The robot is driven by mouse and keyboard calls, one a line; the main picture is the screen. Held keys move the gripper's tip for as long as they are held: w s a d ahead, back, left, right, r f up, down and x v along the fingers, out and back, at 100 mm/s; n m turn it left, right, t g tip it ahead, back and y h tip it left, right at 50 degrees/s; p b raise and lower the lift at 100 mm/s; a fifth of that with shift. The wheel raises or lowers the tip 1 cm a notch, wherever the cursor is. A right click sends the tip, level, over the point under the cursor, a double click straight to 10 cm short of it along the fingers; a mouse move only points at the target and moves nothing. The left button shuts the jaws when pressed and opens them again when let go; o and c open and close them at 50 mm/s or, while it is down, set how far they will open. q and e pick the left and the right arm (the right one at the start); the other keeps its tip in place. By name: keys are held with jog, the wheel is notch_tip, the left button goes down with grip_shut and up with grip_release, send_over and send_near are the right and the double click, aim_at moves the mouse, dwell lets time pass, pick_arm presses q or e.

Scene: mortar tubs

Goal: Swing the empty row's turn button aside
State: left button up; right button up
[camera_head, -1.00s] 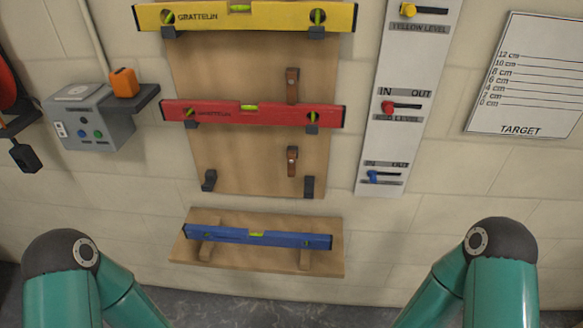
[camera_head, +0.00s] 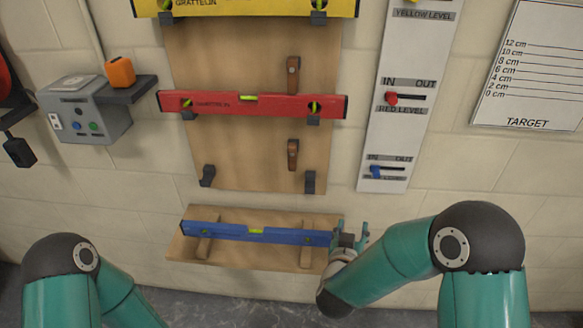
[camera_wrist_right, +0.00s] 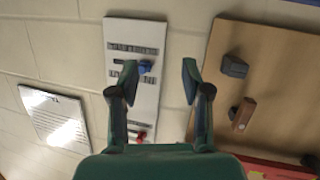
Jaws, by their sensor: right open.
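The empty row is the lowest on the wooden board (camera_head: 245,155), with two bare dark hooks, left (camera_head: 208,176) and right (camera_head: 310,182). Its brown turn button (camera_head: 293,155) stands upright above the right hook. In the right wrist view, the turn button (camera_wrist_right: 241,113) and a hook (camera_wrist_right: 234,66) are right of the fingers. My right gripper (camera_head: 352,234) is open and empty, below and right of the turn button, by the right end of the blue level (camera_head: 255,234). In the wrist view its fingers (camera_wrist_right: 159,75) are spread before the slider panel. My left gripper is out of view.
The blue level rests on a low wooden shelf (camera_head: 195,251). A red level (camera_head: 220,103) and a yellow level (camera_head: 230,7) hang above. Right are the slider panel (camera_head: 372,140) and target sheet (camera_head: 535,70); left is a grey control box (camera_head: 85,115).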

jog(key=a+r+t+b, duration=0.1)
jog(key=a+r+t, duration=0.1)
jog(key=a+r, duration=0.35)
jog(key=n+t+y+b, duration=0.1)
jog(key=t+y, duration=0.1)
jog(key=y, duration=0.1)
send_near(292, 158)
pick_arm(q)
jog(key=p, duration=0.2)
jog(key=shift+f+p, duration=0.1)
jog(key=shift+p, duration=0.25)
pick_arm(e)
jog(key=w, duration=0.6)
jog(key=w+d, duration=0.1)
jog(key=w, duration=0.2)
jog(key=shift+w+d, duration=0.1)
jog(key=shift+w, duration=0.05)
jog(key=shift+c, duration=0.2)
grip_shut()
